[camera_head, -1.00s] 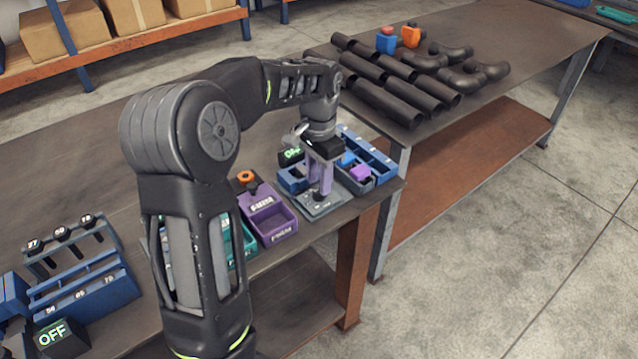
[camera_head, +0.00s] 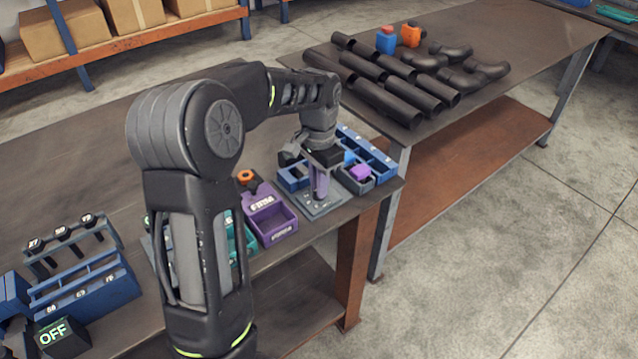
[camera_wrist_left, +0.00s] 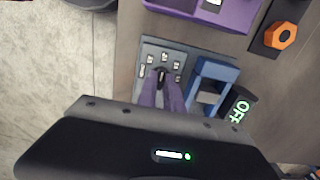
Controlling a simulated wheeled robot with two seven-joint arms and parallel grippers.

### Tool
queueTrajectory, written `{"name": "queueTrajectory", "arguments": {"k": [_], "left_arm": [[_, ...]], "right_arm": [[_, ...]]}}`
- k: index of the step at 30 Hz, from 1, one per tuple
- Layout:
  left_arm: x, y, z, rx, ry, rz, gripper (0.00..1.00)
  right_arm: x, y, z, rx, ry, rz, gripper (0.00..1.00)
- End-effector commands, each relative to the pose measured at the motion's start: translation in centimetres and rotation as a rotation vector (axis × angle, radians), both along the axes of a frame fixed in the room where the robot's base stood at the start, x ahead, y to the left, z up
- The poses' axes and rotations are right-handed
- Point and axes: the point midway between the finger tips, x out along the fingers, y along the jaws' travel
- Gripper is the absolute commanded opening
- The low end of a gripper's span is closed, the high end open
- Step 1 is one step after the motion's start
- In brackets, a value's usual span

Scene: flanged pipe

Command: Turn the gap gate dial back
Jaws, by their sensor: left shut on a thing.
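The gap gate dial (camera_wrist_left: 162,76) shows in the left wrist view as a dark pointer on a grey plate (camera_wrist_left: 178,50) with several pale marks around it. In the head view the grey plate (camera_head: 322,208) lies near the front edge of the table. My left gripper (camera_head: 320,190) reaches straight down over the plate; its purple fingers (camera_wrist_left: 163,90) are shut on the dial's knob, one on each side. The fingers hide most of the knob. My right gripper is not in view.
A purple tray (camera_head: 270,222) stands left of the plate. Blue holders (camera_head: 292,180) and a grey bin with a purple block (camera_head: 360,172) stand close by. An OFF box (camera_wrist_left: 240,108) is beside the blue holder. Black pipes (camera_head: 400,85) lie on the far table.

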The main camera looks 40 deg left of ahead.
Motion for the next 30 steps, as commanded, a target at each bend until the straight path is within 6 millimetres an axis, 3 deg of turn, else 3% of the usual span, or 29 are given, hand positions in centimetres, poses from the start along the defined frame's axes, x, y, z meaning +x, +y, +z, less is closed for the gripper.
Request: {"name": "queueTrajectory", "arguments": {"k": [17, 30], "left_arm": [[0.01, -0.01, 0.04, 0.0, 0.0, 0.027, 0.0], [0.02, 0.0, 0.1, 0.001, 0.0, 0.272, 0.0]], "right_arm": [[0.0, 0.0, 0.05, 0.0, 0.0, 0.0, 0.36], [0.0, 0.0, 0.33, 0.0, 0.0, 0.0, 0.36]]}}
